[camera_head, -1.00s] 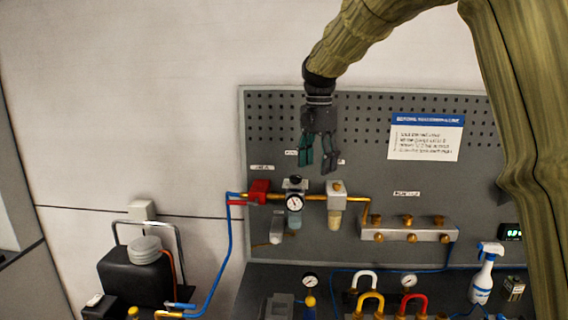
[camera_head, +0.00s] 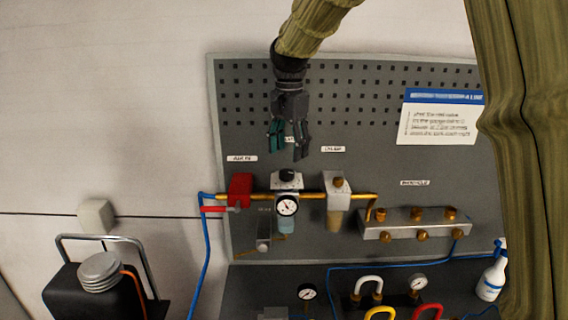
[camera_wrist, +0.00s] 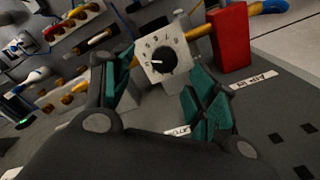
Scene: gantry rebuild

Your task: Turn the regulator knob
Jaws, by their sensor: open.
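The regulator (camera_head: 287,187) sits on the brass pipe line on the grey pegboard, with a round white gauge (camera_head: 287,205) on its front. Its black knob (camera_head: 287,175) is on top. In the wrist view the black knob (camera_wrist: 161,61) has a white pointer mark and sits on a pale plate with numbers. My gripper (camera_head: 289,152) points down just above the regulator. It is open and empty. In the wrist view its teal-padded fingers (camera_wrist: 162,82) are to either side of the knob in the picture, and I see no contact.
A red valve (camera_head: 240,189) is left of the regulator, and a filter unit (camera_head: 337,191) is close on its right. A manifold (camera_head: 415,226) with brass fittings is further right. A white notice (camera_head: 438,122) hangs at upper right. The pegboard above the pipe is mostly clear.

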